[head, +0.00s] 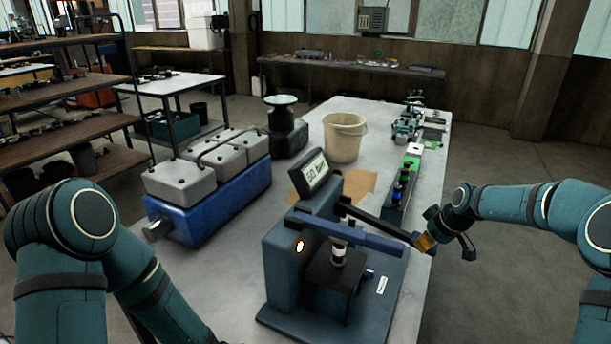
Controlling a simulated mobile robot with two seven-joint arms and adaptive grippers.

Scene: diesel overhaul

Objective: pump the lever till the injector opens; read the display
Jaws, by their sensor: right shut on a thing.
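The blue-grey injector tester (284,262) stands on the near part of the bench. Its display (315,172) is lit and tilted; it shows small characters that I cannot read with certainty. A dark lever (375,220) slopes from the tester down to the right, towards an orange-brown grip. My right gripper (430,240) is shut on the lever at this end, beyond the bench's right edge. A short metal and black cylinder, perhaps the injector (339,252), stands upright under a blue arm of the tester. Its lower end is hard to make out. My left gripper is out of view.
A blue engine block with grey covers (215,200) lies left of the tester. A cream bucket (344,140) and a tray of coloured parts (403,190) stand behind it. The bench (250,270) has bare room between block and tester. Shelves (70,85) stand at left.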

